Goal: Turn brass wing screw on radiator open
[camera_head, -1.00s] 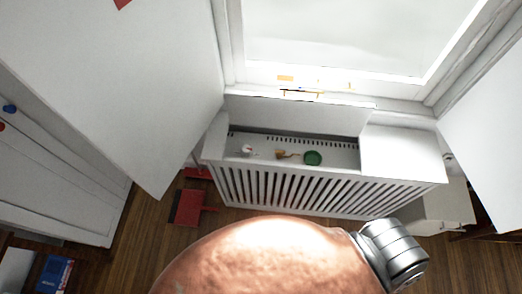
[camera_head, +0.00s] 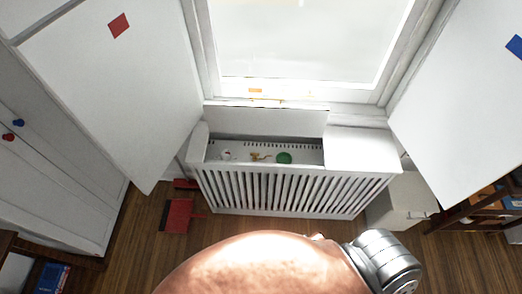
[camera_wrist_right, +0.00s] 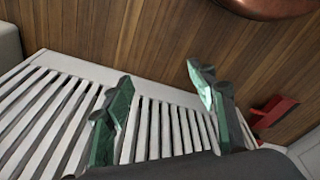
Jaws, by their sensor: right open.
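The small brass wing screw (camera_head: 260,157) sits in the open top of the white slatted radiator cover (camera_head: 296,192), under the window, in the head view. It is left of a round green knob (camera_head: 284,158). It is too small to tell how far it is turned. My right gripper (camera_wrist_right: 160,75) shows in the right wrist view with two green fingers spread apart and nothing between them. The white slats (camera_wrist_right: 165,128) show behind and between the fingers. The wing screw is not visible in that view. My left gripper is in neither view.
A small red and white item (camera_head: 227,155) lies left of the screw. A raised lid panel (camera_head: 265,122) stands behind the opening. A red dustpan (camera_head: 178,215) is on the wood floor at left. White panels flank the window. A white cabinet (camera_head: 398,200) stands at right.

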